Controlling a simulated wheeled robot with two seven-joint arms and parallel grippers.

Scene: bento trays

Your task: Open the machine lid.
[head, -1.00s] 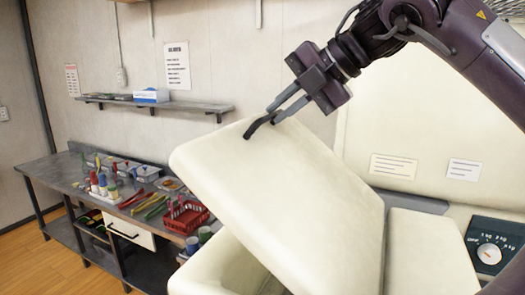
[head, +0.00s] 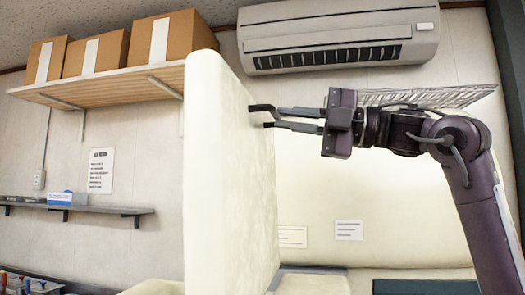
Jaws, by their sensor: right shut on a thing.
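The machine lid (head: 215,190) is a thick cream panel standing about upright, seen nearly edge-on in the middle of the head view. My right gripper (head: 266,115) comes in from the right and is shut on the dark lid handle (head: 256,107) on the panel's right face, near its top. The fingers partly hide the handle. The cream machine body (head: 310,283) shows only in part at the bottom. My left gripper is not in view.
A wooden shelf (head: 110,80) with cardboard boxes (head: 95,55) is on the wall behind and left of the lid. An air conditioner (head: 340,35) hangs above. A lower grey shelf (head: 100,209) is at the left. A grey wire rack (head: 430,96) shows behind my right arm.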

